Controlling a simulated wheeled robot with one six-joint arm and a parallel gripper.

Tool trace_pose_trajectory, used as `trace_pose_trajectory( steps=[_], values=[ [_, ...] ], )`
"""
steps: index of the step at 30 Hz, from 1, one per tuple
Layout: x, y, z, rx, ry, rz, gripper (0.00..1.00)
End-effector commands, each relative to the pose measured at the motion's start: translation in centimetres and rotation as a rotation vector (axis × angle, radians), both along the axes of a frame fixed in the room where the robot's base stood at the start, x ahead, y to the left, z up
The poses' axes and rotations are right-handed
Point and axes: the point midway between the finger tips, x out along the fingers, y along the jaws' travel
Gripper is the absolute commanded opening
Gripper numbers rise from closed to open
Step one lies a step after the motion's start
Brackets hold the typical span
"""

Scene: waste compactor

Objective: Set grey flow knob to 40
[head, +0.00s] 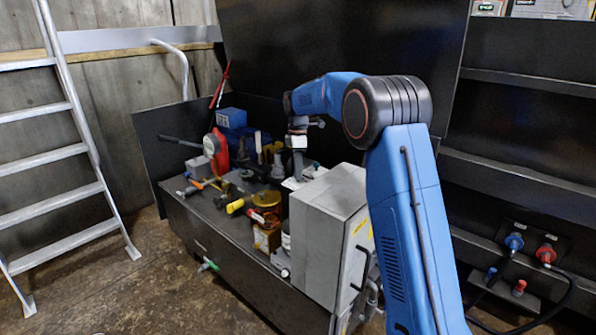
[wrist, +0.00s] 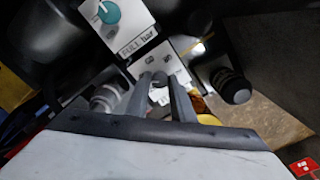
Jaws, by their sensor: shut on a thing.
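The grey flow knob (wrist: 159,92) shows as a small grey piece between the fingertips in the wrist view, in front of a white plate (wrist: 180,52) with printed markings. The markings are too small to read surely, and no pointer on the knob can be made out. My gripper (wrist: 160,84) is shut on the knob, one finger on each side. In the head view my gripper (head: 298,160) points down behind the large grey box, and the knob cannot be made out there.
A teal knob (wrist: 108,12) on a white plate marked "bar" is close by. A grey box (head: 325,225) stands right of my gripper. Tools and a red part (head: 216,152) crowd the bench to the left.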

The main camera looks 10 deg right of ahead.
Motion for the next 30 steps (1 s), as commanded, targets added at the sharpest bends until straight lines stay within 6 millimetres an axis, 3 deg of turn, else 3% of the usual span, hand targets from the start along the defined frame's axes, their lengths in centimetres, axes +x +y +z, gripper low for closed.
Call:
trace_pose_trajectory(
  steps=[23,24,25,30],
  values=[
    [0.07,-0.03,0.1,0.0,-0.003,0.098,0.0],
    [0.07,-0.03,0.11,0.0,-0.003,0.098,0.31],
    [0.06,-0.03,0.1,0.0,-0.003,0.098,0.38],
    [0.04,-0.01,0.06,0.0,-0.002,0.098,0.4]
  ],
)
